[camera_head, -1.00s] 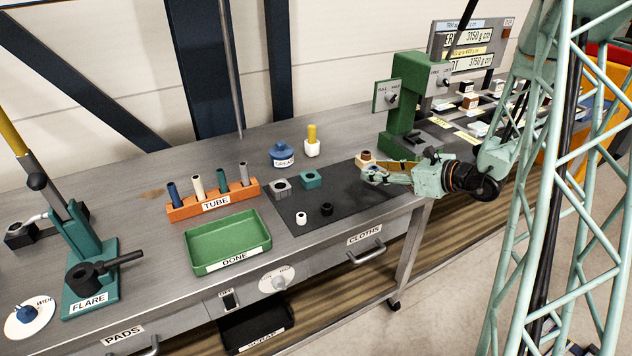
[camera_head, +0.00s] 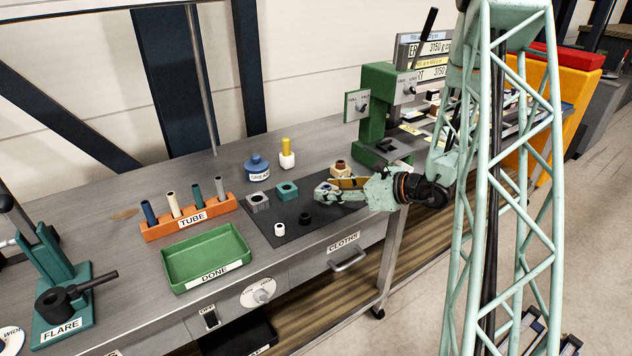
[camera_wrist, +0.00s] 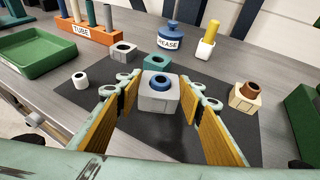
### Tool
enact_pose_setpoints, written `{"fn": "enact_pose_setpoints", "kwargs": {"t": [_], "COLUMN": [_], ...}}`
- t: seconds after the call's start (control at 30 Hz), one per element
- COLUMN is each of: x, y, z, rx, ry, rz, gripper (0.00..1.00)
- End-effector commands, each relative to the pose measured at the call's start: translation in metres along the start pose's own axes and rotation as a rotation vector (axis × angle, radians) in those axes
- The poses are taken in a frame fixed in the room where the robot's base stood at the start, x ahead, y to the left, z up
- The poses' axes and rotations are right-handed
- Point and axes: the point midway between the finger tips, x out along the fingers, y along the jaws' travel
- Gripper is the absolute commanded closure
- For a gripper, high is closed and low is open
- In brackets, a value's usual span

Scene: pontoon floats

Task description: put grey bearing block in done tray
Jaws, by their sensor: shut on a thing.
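My gripper (camera_head: 322,187) is shut on a grey bearing block (camera_wrist: 158,102) with a blue bush in its bore. In the wrist view the block sits upright between the two yellow-padded fingers, over the dark mat (camera_wrist: 90,110). How high it is above the mat I cannot tell. A second grey block (camera_head: 258,201) with an open bore stands on the mat's left part; it also shows in the wrist view (camera_wrist: 124,53). The green done tray (camera_head: 208,257) looks empty and lies on the bench left of the mat. It is at the left in the wrist view (camera_wrist: 35,52).
A teal block (camera_head: 287,190), a white bush (camera_head: 279,229), a black bush (camera_head: 305,218) and a tan block with a brown bush (camera_head: 340,168) stand around my gripper.

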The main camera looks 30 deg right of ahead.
Motion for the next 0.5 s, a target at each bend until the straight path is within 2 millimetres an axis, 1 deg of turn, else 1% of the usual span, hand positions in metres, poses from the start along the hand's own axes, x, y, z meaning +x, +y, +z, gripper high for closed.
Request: {"fn": "enact_pose_setpoints", "kwargs": {"t": [0.17, 0.5], "x": [0.014, 0.052], "y": [-0.012, -0.048], "z": [0.004, 0.014], "rx": [-0.002, -0.002], "ry": [-0.001, -0.001], "rz": [0.001, 0.001], "gripper": [0.79, 0.79]}}
